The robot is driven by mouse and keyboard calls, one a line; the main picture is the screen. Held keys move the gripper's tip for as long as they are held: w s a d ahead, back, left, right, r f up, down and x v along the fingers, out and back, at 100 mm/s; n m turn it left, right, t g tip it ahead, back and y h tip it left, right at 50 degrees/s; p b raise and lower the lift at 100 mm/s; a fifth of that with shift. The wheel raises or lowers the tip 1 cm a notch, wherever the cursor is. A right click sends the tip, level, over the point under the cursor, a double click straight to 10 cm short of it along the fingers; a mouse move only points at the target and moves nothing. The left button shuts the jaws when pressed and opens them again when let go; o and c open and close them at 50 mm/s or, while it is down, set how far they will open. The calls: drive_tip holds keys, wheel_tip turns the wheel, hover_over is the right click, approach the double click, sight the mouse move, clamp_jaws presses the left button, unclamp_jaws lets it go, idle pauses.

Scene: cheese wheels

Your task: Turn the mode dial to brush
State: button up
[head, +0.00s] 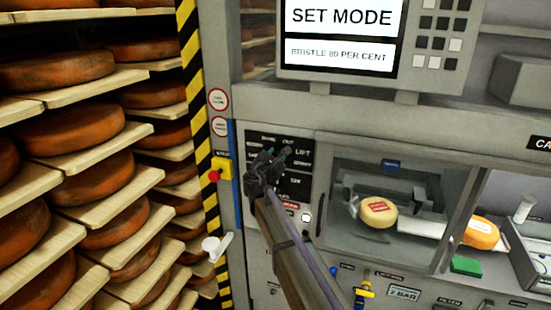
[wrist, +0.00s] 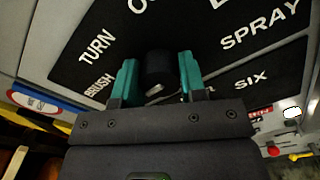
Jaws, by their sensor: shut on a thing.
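The mode dial (wrist: 158,66) is a round black knob on a black panel (wrist: 120,60) with white lettering. In the wrist view, BRUSH is at the lower left of the dial, TURN at the upper left and SPRAY at the right. My gripper (wrist: 160,78) has one teal finger on each side of the knob and is shut on it. A small pale mark shows on the near side of the knob; I cannot tell which word the dial points to. In the head view my gripper (head: 264,168) is at the panel and hides the dial.
The screen (head: 340,35) reads SET MODE and BRISTLE 80 PER CENT. A windowed chamber with a pale cheese wheel (head: 378,211) is right of the panel. A red button on a yellow box (head: 217,172) and shelves of orange cheese wheels (head: 95,178) are left.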

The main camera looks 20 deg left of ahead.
drive_tip(key=m, duration=0.4)
drive_tip(key=shift+m, duration=0.4)
idle(0.4)
drive_tip(key=o, duration=0.9)
drive_tip(key=s, duration=1.1)
drive_tip(key=shift+d+m, duration=0.1)
drive_tip(key=shift+m, duration=0.2)
